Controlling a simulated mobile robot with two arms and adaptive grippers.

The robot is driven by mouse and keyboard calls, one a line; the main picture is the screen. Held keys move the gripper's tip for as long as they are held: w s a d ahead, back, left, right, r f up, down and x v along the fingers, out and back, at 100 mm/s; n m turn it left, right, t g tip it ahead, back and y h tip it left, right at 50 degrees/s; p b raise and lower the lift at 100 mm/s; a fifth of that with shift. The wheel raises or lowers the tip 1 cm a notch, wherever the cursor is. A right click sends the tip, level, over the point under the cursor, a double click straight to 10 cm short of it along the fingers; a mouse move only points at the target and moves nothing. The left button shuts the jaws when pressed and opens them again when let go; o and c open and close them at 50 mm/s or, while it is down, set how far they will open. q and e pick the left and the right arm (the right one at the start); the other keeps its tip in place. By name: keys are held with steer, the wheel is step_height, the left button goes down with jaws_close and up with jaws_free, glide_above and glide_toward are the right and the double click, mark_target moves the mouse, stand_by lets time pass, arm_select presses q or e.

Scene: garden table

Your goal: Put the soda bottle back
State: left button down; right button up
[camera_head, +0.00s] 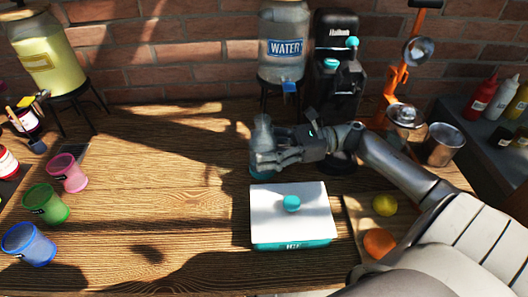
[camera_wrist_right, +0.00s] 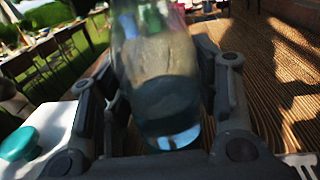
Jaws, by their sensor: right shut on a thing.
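The soda bottle (camera_head: 262,130) is clear glass and stands upright in my right gripper (camera_head: 266,156), left of the soda maker. My right gripper is shut around its body, and its fingers hide part of it. In the right wrist view the bottle (camera_wrist_right: 160,75) is between both fingers, with its bluish base showing. A teal edge shows below the fingers in the head view; I cannot tell whether the bottle touches the table. The black soda maker (camera_head: 335,65) with teal knobs stands against the wall, partly behind my right arm. My left gripper is not in view.
The white ice box (camera_head: 310,208) with a teal knob sits just in front of the gripper. The water dispenser (camera_head: 284,50) stands behind the bottle. An orange juicer (camera_head: 395,85) and a metal cup (camera_head: 443,145) are right. The table's left middle is clear.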

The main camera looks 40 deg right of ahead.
steer(key=shift+f, duration=0.8)
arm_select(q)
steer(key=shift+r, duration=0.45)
arm_select(e)
steer(key=shift+f, duration=0.1)
steer(key=shift+f, duration=0.1)
steer(key=o, duration=0.9)
steer(key=shift+f, duration=0.1)
steer(key=o, duration=0.5)
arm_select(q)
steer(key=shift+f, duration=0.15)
